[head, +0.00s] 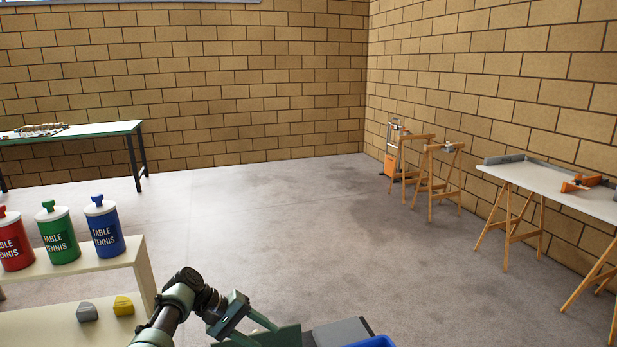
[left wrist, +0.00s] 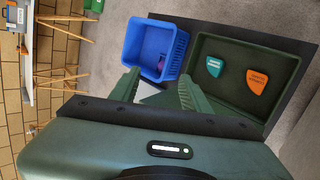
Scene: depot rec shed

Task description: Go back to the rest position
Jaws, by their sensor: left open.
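My left arm comes in at the bottom of the head view, and its gripper (head: 258,323) is low over the front area. In the left wrist view the left gripper (left wrist: 158,88) shows two green fingers spread apart, with nothing held between them. Beyond the fingers are a blue basket (left wrist: 131,50) and a dark green tray (left wrist: 288,72). My right gripper is in neither view.
A teal piece (left wrist: 215,66) and an orange piece (left wrist: 257,82) lie in the tray. A shelf (head: 137,262) at left holds red (head: 14,245), green (head: 59,240) and blue (head: 105,233) canisters. A trestle table (head: 560,187) stands right; the middle floor is clear.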

